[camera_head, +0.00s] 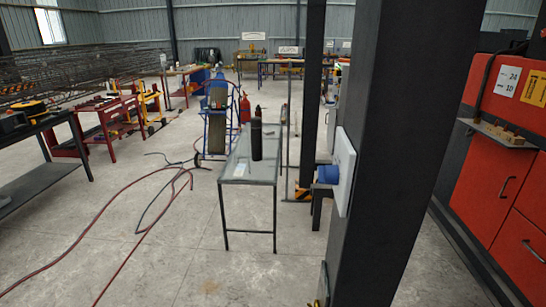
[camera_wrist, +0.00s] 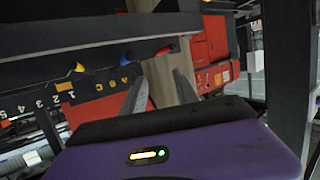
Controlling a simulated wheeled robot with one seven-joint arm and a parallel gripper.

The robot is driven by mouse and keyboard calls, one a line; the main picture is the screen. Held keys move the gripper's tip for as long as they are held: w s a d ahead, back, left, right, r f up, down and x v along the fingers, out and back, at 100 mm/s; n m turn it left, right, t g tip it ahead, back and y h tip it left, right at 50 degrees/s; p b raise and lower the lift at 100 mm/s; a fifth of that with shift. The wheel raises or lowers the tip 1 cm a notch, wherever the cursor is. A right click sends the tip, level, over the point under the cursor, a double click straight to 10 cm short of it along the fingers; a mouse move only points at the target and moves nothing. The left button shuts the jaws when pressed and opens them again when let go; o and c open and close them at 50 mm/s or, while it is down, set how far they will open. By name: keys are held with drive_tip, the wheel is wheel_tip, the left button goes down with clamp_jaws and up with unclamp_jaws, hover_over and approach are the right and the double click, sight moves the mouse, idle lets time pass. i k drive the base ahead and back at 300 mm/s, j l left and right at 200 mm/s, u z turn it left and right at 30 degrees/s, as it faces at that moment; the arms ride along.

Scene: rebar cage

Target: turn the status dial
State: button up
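A blue dial (camera_head: 328,174) sticks out to the left from a white plate (camera_head: 344,170) on the side of a dark steel column (camera_head: 385,150) in the head view. I see it nearly edge-on, so its face and setting are hidden. In the wrist view, my gripper (camera_wrist: 162,88) shows two grey fingers spread apart with nothing between them. I cannot make out the blue dial for certain there. My gripper does not clearly show in the head view, so its distance from the dial cannot be told.
A narrow table (camera_head: 240,170) with a dark bottle (camera_head: 256,138) stands left of the column. A red cabinet (camera_head: 505,170) stands at right. Red hoses (camera_head: 125,200) lie on the floor at left. The wrist view shows a dark beam (camera_wrist: 100,38) above the fingers. Front-left floor is mostly clear.

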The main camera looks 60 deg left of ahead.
sight(329, 175)
drive_tip(key=u, duration=1.25)
